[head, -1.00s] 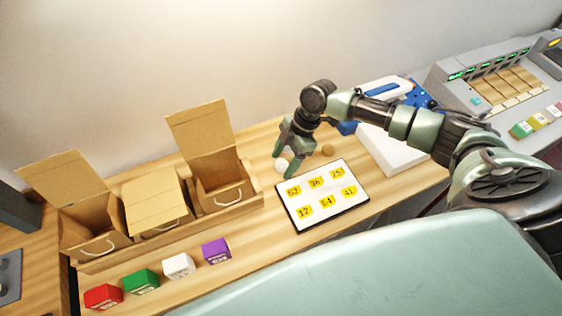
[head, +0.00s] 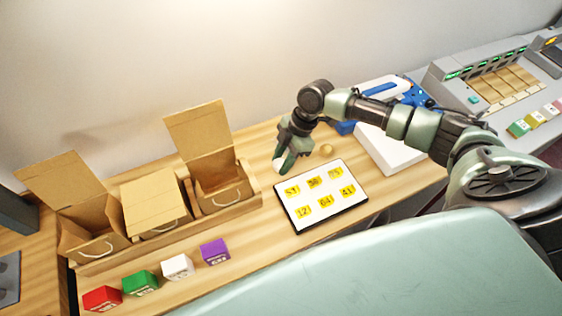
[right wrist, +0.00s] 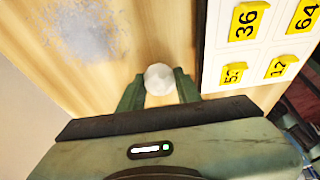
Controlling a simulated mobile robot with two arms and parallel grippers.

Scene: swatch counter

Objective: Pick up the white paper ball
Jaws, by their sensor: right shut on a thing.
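The white paper ball (right wrist: 158,78) sits between the two green fingers of my right gripper (right wrist: 158,90) in the right wrist view. The gripper is shut on it, with a finger on either side. In the head view my right gripper (head: 284,162) points down at the wooden counter, left of the tablet, and largely hides the ball. I cannot tell whether the ball is clear of the counter. My left gripper is not in view.
A tablet with yellow number tiles (head: 322,216) lies close to the gripper. Red, green, white and purple (head: 215,251) cubes line the front. A white device (head: 392,150) is at right.

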